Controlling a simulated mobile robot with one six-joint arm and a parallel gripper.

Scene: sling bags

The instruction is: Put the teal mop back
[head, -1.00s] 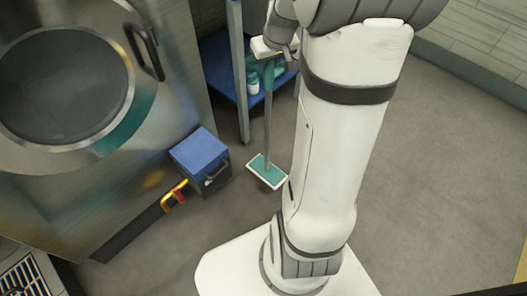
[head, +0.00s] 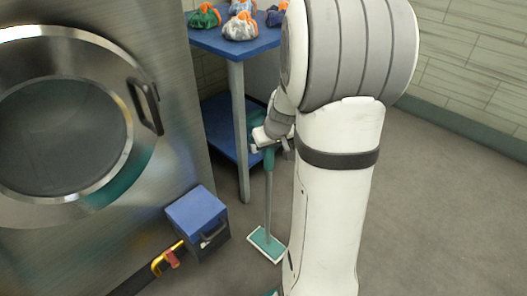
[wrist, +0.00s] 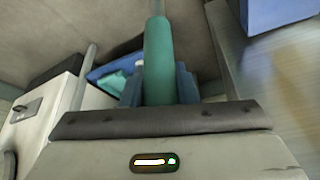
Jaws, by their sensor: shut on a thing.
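The teal mop (head: 268,205) hangs upright in the head view, with a grey pole, a teal grip at the top and a flat teal and white head low by the floor. I cannot tell whether the head touches the floor. My gripper (head: 268,147) is shut around the teal grip near the pole's top, partly hidden by my arm. In the wrist view the teal grip (wrist: 158,60) stands between my fingers (wrist: 160,88). No holder for the mop is clear in these frames.
A blue table (head: 232,42) with several tied bags (head: 240,26) and a lower shelf stands behind the mop. A steel machine with a round door (head: 65,125) is at left. A blue-lidded box (head: 197,222) sits left of the mop. Floor at right is clear.

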